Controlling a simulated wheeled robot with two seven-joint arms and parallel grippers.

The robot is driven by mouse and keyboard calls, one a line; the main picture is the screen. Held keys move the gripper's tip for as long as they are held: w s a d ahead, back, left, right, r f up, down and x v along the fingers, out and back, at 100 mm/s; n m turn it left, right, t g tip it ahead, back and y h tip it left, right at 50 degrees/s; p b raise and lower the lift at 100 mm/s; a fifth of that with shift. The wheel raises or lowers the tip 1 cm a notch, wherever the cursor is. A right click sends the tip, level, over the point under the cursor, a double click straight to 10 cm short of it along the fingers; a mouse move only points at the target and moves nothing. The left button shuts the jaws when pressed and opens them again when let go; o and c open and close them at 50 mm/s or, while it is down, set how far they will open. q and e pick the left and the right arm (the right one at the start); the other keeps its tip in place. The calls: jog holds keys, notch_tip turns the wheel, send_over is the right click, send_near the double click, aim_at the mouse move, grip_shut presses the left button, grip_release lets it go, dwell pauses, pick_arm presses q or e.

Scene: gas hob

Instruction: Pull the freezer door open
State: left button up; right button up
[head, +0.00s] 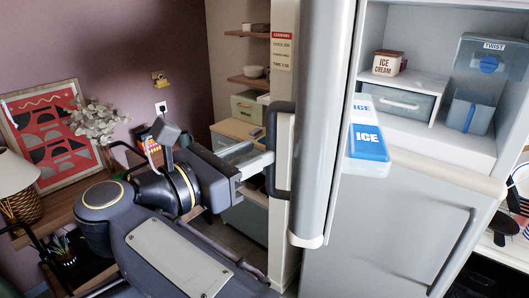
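The freezer door (325,130) stands open, swung out towards me and seen nearly edge-on. Its dark handle (271,180) is on the left side of the door. The open freezer compartment (440,133) shows to the right of the door.
An ice cream box (388,63), blue ice packs (368,142) and a twist ice maker (487,65) are in the compartment. The lower door (400,220) is shut. A desk with a lamp (15,175) and a picture (50,135) is at left; shelves (250,80) stand behind.

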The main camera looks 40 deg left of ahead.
jog(key=s, duration=0.3)
jog(key=shift+s+a, duration=0.25)
jog(key=shift+s, duration=0.1)
jog(key=shift+c, duration=0.3)
